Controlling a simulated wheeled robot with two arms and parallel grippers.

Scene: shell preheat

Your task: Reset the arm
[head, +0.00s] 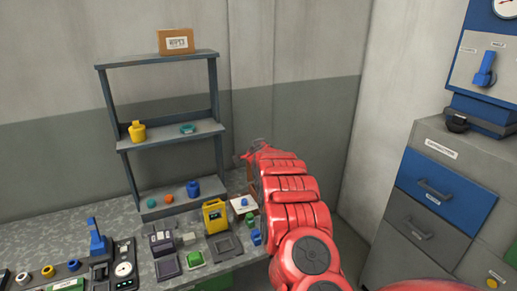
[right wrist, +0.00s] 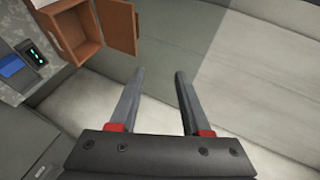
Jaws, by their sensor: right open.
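My red right arm (head: 290,205) reaches up from the bottom right in the head view. Its far end is near the wall, to the right of the shelf rack; the gripper is small and mostly hidden there. In the right wrist view my right gripper (right wrist: 159,72) is open, with two grey fingers apart and nothing between them. The fingers point toward the grey wall. My left gripper is not in view.
A shelf rack (head: 216,110) stands on the workbench (head: 30,240) among several small devices. A drawer cabinet (head: 400,235) stands at right. In the right wrist view an open brown box (right wrist: 85,48) with its door (right wrist: 119,25) swung out lies left of the fingers.

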